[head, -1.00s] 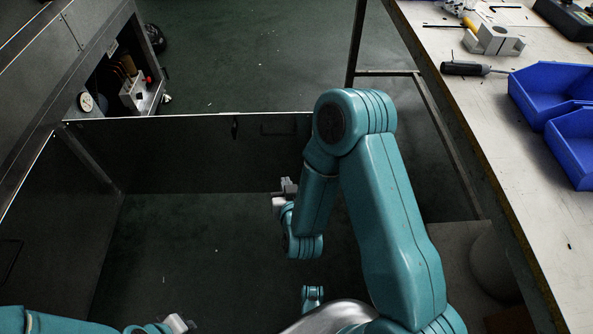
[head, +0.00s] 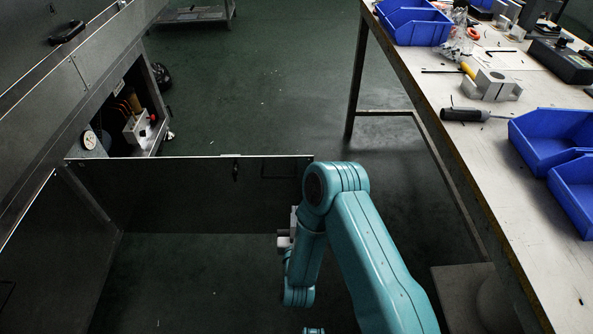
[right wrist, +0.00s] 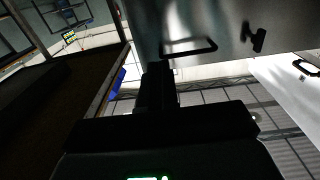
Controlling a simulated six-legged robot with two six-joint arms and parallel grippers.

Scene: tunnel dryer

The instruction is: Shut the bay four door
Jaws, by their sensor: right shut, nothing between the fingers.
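An open dark door panel (head: 180,195) stands out from the cabinet on the left, across the floor, its free end near my right arm. It has a bar handle (head: 279,170) and a small latch (head: 235,172). I cannot read a bay number on it. My right gripper (head: 288,238) is shut and empty, by the door's lower edge near the free end; contact cannot be told. In the right wrist view, the gripper (right wrist: 158,80) is a dark shape below a panel with a bar handle (right wrist: 190,48) and latch (right wrist: 256,38). My left gripper is out of view.
Beyond the door, an open bay (head: 125,115) holds a pale fitting and a round dial. Another dark panel (head: 50,255) is at the lower left. A workbench (head: 480,165) with blue bins (head: 555,140) and a screwdriver (head: 465,114) runs along the right. Floor between is clear.

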